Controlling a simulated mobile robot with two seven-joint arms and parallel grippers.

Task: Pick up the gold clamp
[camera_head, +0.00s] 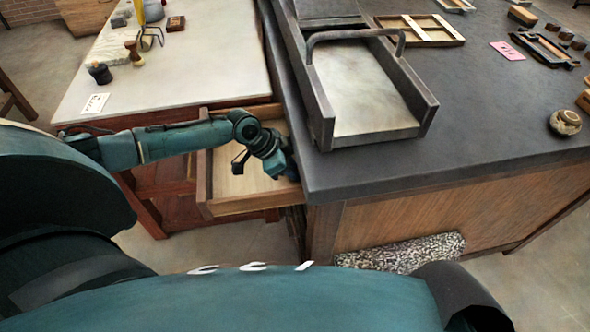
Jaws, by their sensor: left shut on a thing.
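My left gripper (284,171) reaches in from the left, low over the right side of an open wooden drawer (212,170). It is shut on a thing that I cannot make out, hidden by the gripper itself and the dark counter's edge. No gold clamp shows clearly at the gripper or on the visible drawer floor. A yellow upright piece (153,11) stands at the back of the white-topped table; I cannot tell whether it is a clamp. My right gripper is not in view.
The drawer sticks out from under the white-topped table (190,75), against the dark counter (480,110) on the right. A grey metal press bed (365,90) stands near the counter's edge. Small tools lie at the back right. A speckled block (400,253) is on the floor.

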